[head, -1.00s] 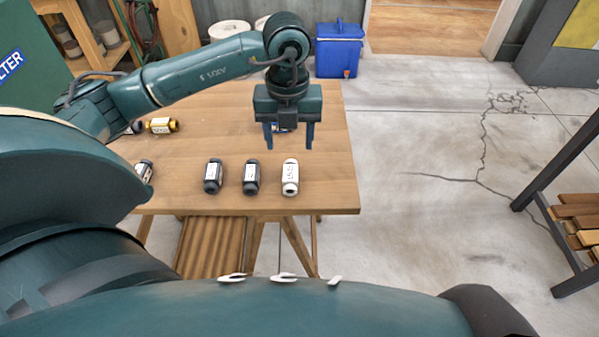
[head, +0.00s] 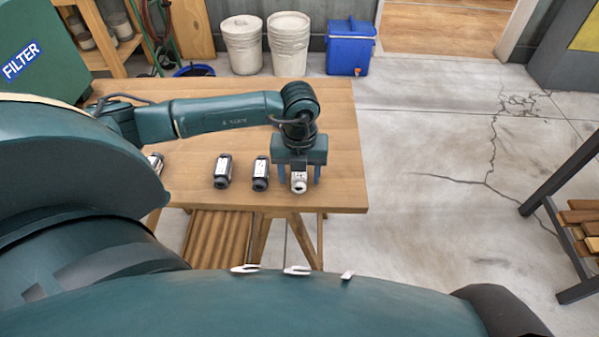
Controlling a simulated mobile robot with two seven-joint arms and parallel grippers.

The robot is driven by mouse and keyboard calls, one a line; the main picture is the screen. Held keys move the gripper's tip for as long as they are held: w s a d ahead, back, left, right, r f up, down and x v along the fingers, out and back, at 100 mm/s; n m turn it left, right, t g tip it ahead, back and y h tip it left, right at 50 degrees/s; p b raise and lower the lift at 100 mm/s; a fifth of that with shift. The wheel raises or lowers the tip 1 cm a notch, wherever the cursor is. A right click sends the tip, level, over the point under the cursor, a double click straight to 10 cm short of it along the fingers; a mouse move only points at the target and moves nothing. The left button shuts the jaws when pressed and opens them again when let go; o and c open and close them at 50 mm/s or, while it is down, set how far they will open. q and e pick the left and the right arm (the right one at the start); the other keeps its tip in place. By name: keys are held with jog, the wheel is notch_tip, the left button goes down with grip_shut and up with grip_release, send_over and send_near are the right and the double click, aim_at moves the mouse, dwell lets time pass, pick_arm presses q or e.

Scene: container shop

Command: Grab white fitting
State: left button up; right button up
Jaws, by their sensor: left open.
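The white fitting (head: 299,184) stands near the front right edge of the wooden table (head: 340,130). It is a short white cylinder with a dark hole in the end facing me, and its far part is hidden by the gripper. My left gripper (head: 299,178) is over it, pointing down, with one finger on each side of the fitting. The fingers look open, and a gap to the fitting shows on both sides. My right gripper does not show.
Two dark fittings with white labels, one nearer (head: 261,174) and one farther left (head: 222,171), stand in a row to the left. Another dark fitting (head: 156,162) is partly hidden by my arm. Bare tabletop lies to the right.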

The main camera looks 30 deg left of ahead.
pick_arm(q)
jog(key=shift+c, duration=0.6)
jog(key=c, duration=1)
jog(key=shift+o, duration=0.2)
jog(key=shift+r, duration=0.1)
